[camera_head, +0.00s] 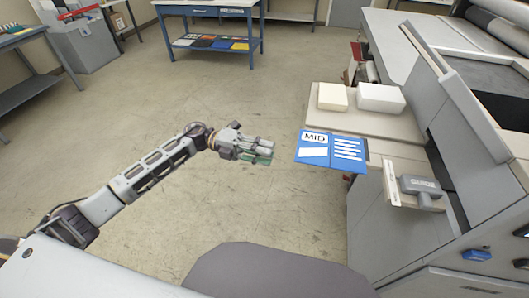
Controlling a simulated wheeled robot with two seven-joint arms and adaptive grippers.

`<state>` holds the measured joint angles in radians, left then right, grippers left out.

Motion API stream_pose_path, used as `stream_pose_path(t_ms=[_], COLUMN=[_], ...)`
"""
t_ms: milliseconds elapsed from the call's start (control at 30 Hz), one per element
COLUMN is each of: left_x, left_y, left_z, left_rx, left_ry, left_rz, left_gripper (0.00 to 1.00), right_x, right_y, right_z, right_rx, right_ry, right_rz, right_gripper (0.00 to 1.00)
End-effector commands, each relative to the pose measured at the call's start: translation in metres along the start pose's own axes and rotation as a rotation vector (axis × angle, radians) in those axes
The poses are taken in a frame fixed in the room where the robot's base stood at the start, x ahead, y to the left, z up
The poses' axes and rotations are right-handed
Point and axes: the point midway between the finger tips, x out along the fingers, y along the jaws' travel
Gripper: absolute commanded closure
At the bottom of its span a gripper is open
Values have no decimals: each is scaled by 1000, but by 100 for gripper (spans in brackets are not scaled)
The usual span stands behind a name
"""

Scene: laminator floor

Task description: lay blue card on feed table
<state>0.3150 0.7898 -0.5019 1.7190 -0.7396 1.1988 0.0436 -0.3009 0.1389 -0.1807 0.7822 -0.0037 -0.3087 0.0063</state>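A blue card (332,151) with "MID" and white lines printed on it lies on the near left corner of the pale feed table (375,124). Its left and near parts reach out past the table's edge. My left gripper (264,151) is over the floor to the left of the card, with a gap between them. Its fingers point right toward the card. Some green shows at the fingertips, and whether they are apart or closed is too small to tell. My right gripper is not in view.
Two cream blocks (332,97) (380,98) sit on the feed table behind the card. A grey handled part (421,190) is on the machine at right. A blue table (209,44) with coloured sheets stands at the back. The floor between is clear.

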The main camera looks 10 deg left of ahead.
Motion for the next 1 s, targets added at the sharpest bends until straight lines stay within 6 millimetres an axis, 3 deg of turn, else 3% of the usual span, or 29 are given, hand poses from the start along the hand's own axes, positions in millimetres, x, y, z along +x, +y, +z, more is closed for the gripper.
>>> stream_pose_path(t_ms=[433, 633, 767, 867, 1000], left_x=[0, -6, -19, -36, -68], left_y=[1, 14, 36, 65, 120], left_z=[2, 23, 52, 78, 106], left_rx=[-4, -61, -147, -240, -390], left_ry=[-7, -107, -254, -401, -623], left_rz=[-4, -60, -134, -197, -276], left_gripper=[73, 73, 73, 73, 73], right_x=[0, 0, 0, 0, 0], right_y=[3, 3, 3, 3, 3], right_z=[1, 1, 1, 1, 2], right_rx=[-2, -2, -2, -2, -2], right_ry=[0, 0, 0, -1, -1], right_rz=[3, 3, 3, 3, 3], right_gripper=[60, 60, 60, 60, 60])
